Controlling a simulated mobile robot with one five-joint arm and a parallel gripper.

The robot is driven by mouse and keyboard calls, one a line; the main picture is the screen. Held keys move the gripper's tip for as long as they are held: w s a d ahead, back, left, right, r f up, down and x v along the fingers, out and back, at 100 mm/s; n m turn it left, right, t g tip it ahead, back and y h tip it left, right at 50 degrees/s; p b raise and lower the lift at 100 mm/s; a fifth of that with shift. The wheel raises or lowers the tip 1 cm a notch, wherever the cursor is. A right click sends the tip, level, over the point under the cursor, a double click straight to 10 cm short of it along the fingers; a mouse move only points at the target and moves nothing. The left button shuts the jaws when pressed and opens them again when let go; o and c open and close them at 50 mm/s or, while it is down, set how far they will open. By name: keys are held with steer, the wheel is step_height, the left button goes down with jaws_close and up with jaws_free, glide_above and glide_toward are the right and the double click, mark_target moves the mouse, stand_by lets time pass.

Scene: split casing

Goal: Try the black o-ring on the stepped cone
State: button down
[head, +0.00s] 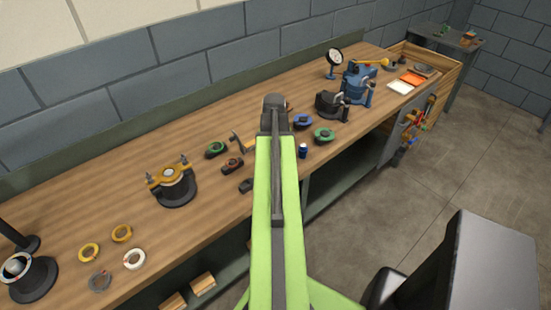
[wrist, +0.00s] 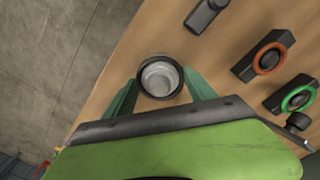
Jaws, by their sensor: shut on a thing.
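In the wrist view my gripper (wrist: 160,82) has its two green fingers shut on the black o-ring (wrist: 160,94), one finger on each side. A pale grey, round, stepped shape, seemingly the stepped cone (wrist: 159,76), shows inside the ring, seen from above. The ring looks to surround it, a little off centre. I cannot tell whether the ring rests on a step or hangs above it. In the head view my own green arm hides the gripper, the ring and the cone.
Blocks with a red ring (wrist: 268,59) and a green ring (wrist: 298,98) stand close by, with a dark block (wrist: 205,14). The bench edge drops to the floor (wrist: 45,50). In the head view a blue vise (head: 358,82) stands farther right; loose rings (head: 122,233) lie left.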

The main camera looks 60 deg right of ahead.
steer(key=shift+f+b, duration=0.4)
steer(key=shift+f, duration=0.1)
steer(key=shift+c, duration=1.1)
jaws_free()
steer(key=shift+r, duration=0.1)
step_height(320, 180, up, 9)
steer(key=p, duration=0.9)
steer(key=shift+r, duration=0.1)
